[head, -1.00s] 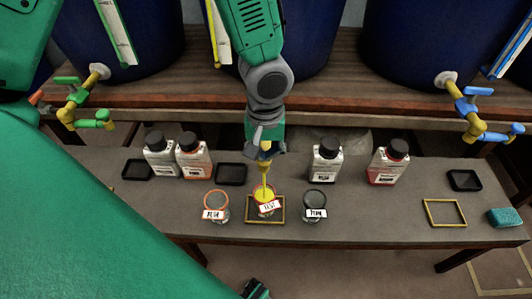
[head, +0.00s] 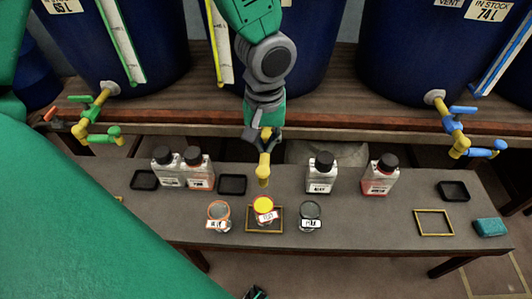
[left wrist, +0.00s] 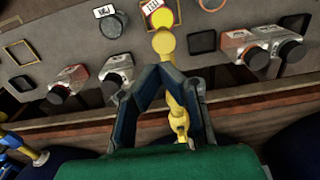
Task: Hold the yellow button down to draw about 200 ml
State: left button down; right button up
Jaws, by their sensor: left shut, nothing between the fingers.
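The middle vat's yellow tap (head: 263,168) sticks out below my left gripper (head: 265,143) in the head view. Its round yellow end (left wrist: 163,43) also shows in the left wrist view, just past the fingertips. My left gripper (left wrist: 160,72) is shut and empty, with part of the yellow tap seen behind and between its fingers. I cannot make out the button or whether the fingers touch it. A labelled jar (head: 265,216) with yellow at its top stands inside a yellow frame (head: 282,219), under the tap. No stream shows.
An orange-rimmed jar (head: 218,212) and a dark-topped jar (head: 311,211) flank the yellow one. Several black-capped bottles and black trays (head: 232,185) stand behind. A green-handled tap (head: 95,125) is left, a blue-handled tap (head: 462,135) right. A teal sponge (head: 490,227) lies far right.

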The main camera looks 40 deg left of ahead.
pick_arm(q)
jog(key=shift+a+r+p, duration=0.15)
jog(key=shift+a+r, duration=0.05)
jog(key=shift+r, duration=0.75)
jog(key=shift+a+r+p, duration=0.15)
jog(key=shift+r, duration=0.75)
jog(key=shift+d, duration=0.25)
jog(key=shift+a, duration=0.15)
jog(key=s+a+f+m, duration=0.2)
jog(key=s+f+m, duration=0.1)
jog(key=s+f, duration=0.6)
jog(key=s+a+f+m, duration=0.1)
jog(key=s+f+m, duration=0.3)
jog(key=s+f, duration=0.5)
notch_tip(320, 180, down, 5)
jog(key=shift+a+r+t, duration=0.1)
jog(key=shift+a+t, duration=0.2)
jog(key=shift+a, duration=0.1)
jog(key=c, duration=2.2)
grip_release()
jog(key=shift+w, duration=0.15)
